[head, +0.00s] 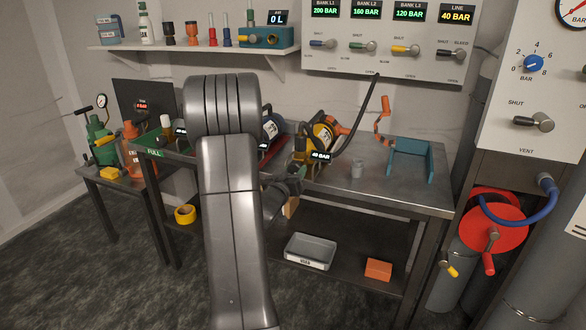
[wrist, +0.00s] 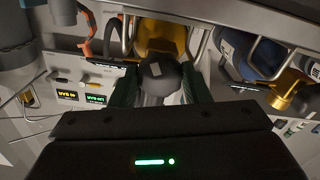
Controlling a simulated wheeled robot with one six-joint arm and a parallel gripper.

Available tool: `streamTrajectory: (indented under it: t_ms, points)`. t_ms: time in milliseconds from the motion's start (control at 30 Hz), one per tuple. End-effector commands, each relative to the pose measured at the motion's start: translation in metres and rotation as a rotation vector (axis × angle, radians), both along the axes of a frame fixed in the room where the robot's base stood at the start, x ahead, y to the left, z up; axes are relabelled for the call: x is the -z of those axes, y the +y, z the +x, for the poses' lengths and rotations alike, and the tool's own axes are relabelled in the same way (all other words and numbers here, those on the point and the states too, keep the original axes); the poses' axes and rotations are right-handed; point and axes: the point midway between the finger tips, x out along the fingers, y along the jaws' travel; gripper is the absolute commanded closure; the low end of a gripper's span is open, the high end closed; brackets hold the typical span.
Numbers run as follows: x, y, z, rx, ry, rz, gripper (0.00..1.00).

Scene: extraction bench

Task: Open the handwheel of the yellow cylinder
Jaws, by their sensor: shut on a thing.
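The yellow cylinder (head: 321,137) lies on the workbench behind my arm, near a 40 BAR display. In the wrist view the yellow cylinder (wrist: 160,34) is at the top centre. A dark round handwheel (wrist: 161,72) sits just below it, at the cylinder's end. My gripper (wrist: 160,88) has its two dark green fingers on either side of this handwheel and is shut on it. In the head view my arm hides part of the bench, and the finger contact is too small to make out. How far the handwheel is turned cannot be told.
A blue cylinder (head: 271,129) lies close left of the yellow one. A black hose (head: 357,120) hangs from the wall panel (head: 388,38) down to the yellow cylinder.

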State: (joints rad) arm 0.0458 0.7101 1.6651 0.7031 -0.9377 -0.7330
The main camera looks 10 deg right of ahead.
Motion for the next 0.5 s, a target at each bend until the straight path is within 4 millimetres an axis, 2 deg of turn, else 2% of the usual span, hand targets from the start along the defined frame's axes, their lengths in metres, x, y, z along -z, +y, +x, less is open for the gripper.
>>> streamTrajectory:
  t_ms: [500]
  points:
    - [-0.0012,-0.0009,-0.0014,-0.001,0.280,-0.405,0.80]
